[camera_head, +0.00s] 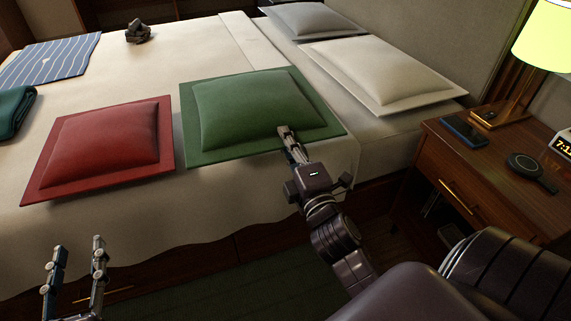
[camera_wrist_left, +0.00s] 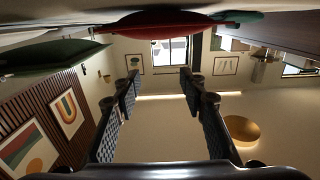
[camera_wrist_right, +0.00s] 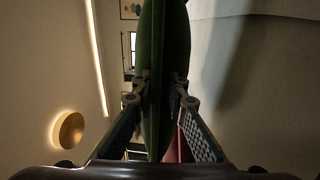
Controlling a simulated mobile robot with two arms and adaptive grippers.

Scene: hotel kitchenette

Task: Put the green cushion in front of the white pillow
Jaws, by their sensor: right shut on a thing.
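The green cushion (camera_head: 245,108) lies on the bed, right of the red cushion. My right gripper (camera_head: 288,135) is at its near right edge. The right wrist view shows the green cushion (camera_wrist_right: 163,60) edge-on between the two fingers, which are shut on it. The white pillow (camera_head: 380,70) lies at the head of the bed, up and to the right of the green cushion, with bare bedding between them. My left gripper (camera_head: 76,270) is open and empty in front of the bed's near side; its fingers also show apart in the left wrist view (camera_wrist_left: 158,85).
A red cushion (camera_head: 105,143) lies left of the green one. A grey pillow (camera_head: 312,20) is beyond the white pillow. A nightstand (camera_head: 460,165) with phone, lamp and clock stands at the right. A striped cloth (camera_head: 50,60) and dark object (camera_head: 138,32) lie farther left.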

